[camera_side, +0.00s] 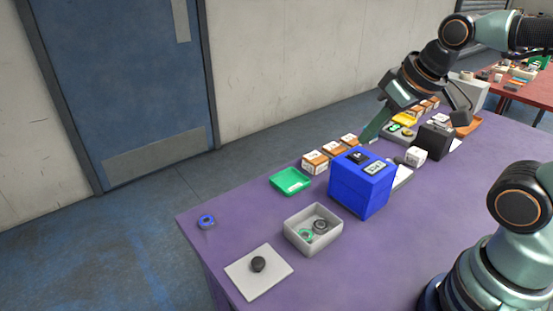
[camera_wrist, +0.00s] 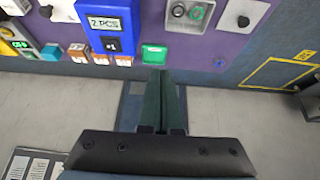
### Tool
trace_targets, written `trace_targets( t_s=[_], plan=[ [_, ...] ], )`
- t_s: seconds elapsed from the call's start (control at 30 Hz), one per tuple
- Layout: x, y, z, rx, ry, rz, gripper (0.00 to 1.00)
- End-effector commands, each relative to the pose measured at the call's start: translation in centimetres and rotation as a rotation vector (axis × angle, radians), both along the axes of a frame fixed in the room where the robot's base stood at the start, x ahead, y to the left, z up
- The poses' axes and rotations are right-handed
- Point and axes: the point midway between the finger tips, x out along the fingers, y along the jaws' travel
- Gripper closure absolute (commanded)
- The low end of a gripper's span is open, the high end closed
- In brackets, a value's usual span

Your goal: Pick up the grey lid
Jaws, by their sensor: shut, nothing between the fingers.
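A round grey lid (camera_side: 320,226) lies in a light grey open box (camera_side: 292,236) beside a green ring-shaped piece (camera_side: 306,236). The grey lid also shows at the top of the wrist view (camera_wrist: 178,10), beside the green piece (camera_wrist: 196,13). My gripper (camera_side: 368,138) is shut and empty, pointing down behind the blue box, well away from the grey lid. In the wrist view its dark green fingers (camera_wrist: 161,74) are together, below the green tray in the picture. A darker round piece (camera_side: 258,264) sits on a white plate (camera_side: 240,270).
A tall blue box (camera_side: 362,192) stands between my gripper and the light grey box. A green tray (camera_side: 290,182), several orange-and-white cartons (camera_side: 315,162) and a black box (camera_side: 433,141) are on the purple table. A blue ring (camera_side: 207,221) lies near the left edge.

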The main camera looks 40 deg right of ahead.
Motion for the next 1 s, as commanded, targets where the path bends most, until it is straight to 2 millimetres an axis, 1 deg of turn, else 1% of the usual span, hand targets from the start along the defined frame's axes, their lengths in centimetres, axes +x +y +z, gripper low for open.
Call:
trace_targets(
  t_s=[0.3,0.33,0.37,0.4,0.47,0.5,0.83,0.93,1.0],
  plan=[
    [0.0,0.0,0.0,0.0,0.0,0.0,1.0],
    [0.0,0.0,0.0,0.0,0.0,0.0,0.92],
    [0.0,0.0,0.0,0.0,0.0,0.0,0.81],
    [0.0,0.0,0.0,0.0,0.0,0.0,0.66],
    [0.0,0.0,0.0,0.0,0.0,0.0,0.43],
    [0.0,0.0,0.0,0.0,0.0,0.0,0.28],
    [0.1,0.1,0.0,-0.003,0.003,0.01,0.28],
    [0.5,0.8,-0.1,-0.023,0.023,0.073,0.28],
    [1.2,1.9,-0.2,-0.051,0.051,0.162,0.28]
  ],
)
